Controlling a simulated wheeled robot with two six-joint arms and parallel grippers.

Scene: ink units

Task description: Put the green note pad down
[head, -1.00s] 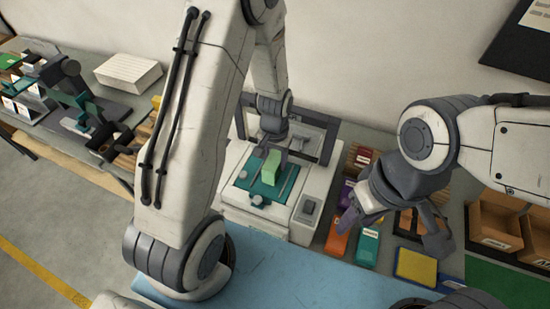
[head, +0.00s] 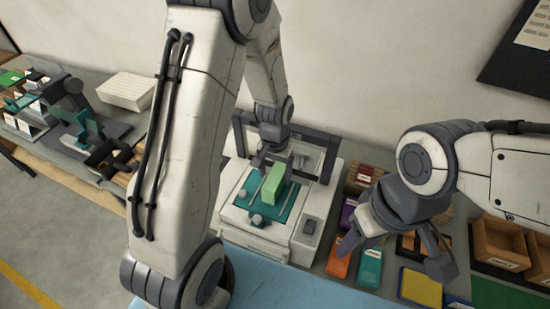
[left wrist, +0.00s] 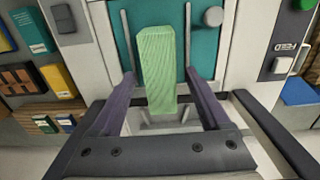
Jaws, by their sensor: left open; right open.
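The green note pad (head: 273,182) is a pale green block standing on the teal bed (head: 288,207) of a white machine. It also shows in the left wrist view (left wrist: 156,68), between two grey rails on the teal plate. My left gripper (head: 273,163) is open around or just above the pad. In the left wrist view its two fingers (left wrist: 160,85) stand on either side of the pad, with a gap on each side. My right gripper (head: 397,250) is open and empty, above the coloured boxes to the right of the machine.
Orange (head: 339,262), teal (head: 368,267) and yellow (head: 420,287) items lie right of the machine. Cardboard bins (head: 498,243) stand further right. A dark frame (head: 325,145) rises behind the machine bed. A white paper stack (head: 126,91) lies at the back left.

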